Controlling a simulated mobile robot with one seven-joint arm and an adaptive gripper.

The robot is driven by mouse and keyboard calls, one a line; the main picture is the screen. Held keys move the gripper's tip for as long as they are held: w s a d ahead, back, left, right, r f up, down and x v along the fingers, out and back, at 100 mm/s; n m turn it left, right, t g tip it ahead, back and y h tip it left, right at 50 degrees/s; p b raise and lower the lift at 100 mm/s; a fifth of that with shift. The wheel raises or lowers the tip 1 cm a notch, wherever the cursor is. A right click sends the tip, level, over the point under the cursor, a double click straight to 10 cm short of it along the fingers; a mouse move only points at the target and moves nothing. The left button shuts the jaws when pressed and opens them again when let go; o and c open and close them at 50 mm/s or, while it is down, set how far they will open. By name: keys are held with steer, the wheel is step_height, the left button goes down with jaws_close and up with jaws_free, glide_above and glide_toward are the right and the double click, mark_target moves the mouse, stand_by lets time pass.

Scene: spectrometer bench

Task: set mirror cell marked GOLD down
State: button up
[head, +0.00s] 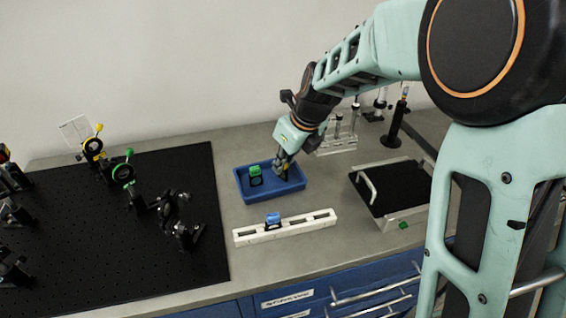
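My gripper (281,170) points down into the right part of a blue tray (243,192). I cannot tell whether it is open, shut or holding something; the fingertips are small and dark against the tray. A small cell with a green top and dark ring (255,174) stands in the tray, left of my gripper and apart from it. A cell with a blue top (273,218) sits in a slotted white rack (318,221) in front of the tray. No GOLD marking can be read on anything.
A black breadboard (120,265) at left carries several optic mounts, including a yellow-ringed one (92,148) and a green-ringed one (123,173). A black-topped tray with handles (392,186) stands at right. Clear holders (338,142) and a dark post (394,128) are behind.

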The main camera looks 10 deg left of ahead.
steer(key=o, duration=0.4)
steer(key=shift+r, duration=0.35)
steer(key=v, duration=1.1)
steer(key=shift+d+r+p, duration=0.15)
steer(key=shift+r+p, duration=0.2)
